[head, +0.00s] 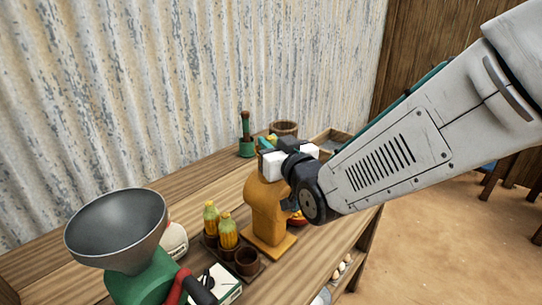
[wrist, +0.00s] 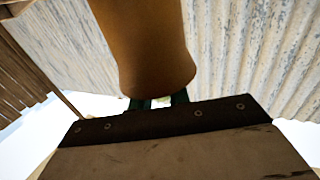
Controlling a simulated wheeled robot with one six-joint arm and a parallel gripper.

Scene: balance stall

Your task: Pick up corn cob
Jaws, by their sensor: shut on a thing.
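My gripper (head: 268,143) is above and behind the orange-brown scale-like stand (head: 265,205), with its white body and teal fingers partly hidden by my arm. A small yellow bit shows at the fingers, which fits the corn cob (head: 272,137); most of it is hidden. In the wrist view my dark green fingertips (wrist: 160,101) show only at the lower middle, close together, with a pale sliver between them. A large brown tapered shape (wrist: 155,45) fills the top of that view. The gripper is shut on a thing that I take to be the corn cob.
On the wooden table (head: 190,180), two yellow bottle-like items (head: 228,233) and a brown cup (head: 247,261) stand in a tray. A grey funnel on a green grinder (head: 120,235) is at front left. A green mortar (head: 246,147) and wooden bowl (head: 284,128) stand behind.

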